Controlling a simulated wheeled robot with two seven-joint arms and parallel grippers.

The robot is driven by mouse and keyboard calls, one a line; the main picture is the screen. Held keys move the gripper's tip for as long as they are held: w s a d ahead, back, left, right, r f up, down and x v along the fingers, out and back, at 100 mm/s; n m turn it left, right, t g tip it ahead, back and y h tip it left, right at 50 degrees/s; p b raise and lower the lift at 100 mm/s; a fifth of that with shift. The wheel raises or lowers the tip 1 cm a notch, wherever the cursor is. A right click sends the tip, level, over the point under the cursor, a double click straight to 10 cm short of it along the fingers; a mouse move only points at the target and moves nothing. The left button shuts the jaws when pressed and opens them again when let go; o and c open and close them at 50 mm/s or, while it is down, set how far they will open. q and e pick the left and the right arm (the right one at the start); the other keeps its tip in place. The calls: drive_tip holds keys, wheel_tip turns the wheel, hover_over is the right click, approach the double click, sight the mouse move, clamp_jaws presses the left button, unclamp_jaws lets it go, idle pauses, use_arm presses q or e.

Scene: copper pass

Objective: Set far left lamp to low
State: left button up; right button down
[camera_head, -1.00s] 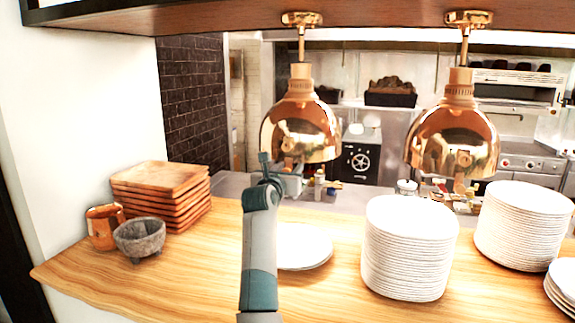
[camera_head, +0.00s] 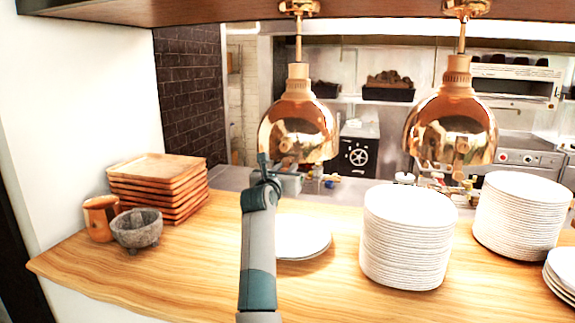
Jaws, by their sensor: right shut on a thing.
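The far left lamp (camera_head: 298,128) is a shiny copper heat lamp hanging on a rod from the wooden shelf above the counter. A second copper lamp (camera_head: 451,128) hangs to its right. My right gripper (camera_head: 264,160) is at the lower left rim of the far left lamp, with its arm reaching up from the bottom of the view. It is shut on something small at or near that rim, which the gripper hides. I cannot make out the lamp's setting. My left gripper is not in view.
The wooden counter (camera_head: 190,270) holds a stack of wooden boards (camera_head: 158,186), an orange mug (camera_head: 100,218), and a stone mortar (camera_head: 137,229) on the left. A low white plate (camera_head: 302,238) sits beside my arm. Tall white plate stacks (camera_head: 406,240) fill the right.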

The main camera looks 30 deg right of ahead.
use_arm(q)
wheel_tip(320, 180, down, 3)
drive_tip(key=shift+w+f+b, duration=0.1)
drive_tip(key=shift+b, duration=1)
use_arm(e)
wheel_tip(320, 180, down, 5)
drive_tip(key=shift+f, duration=0.1)
drive_tip(key=c, duration=1.6)
unclamp_jaws()
drive_tip(key=shift+f, duration=0.1)
drive_tip(key=shift+r, duration=0.2)
drive_tip(key=shift+a, duration=0.15)
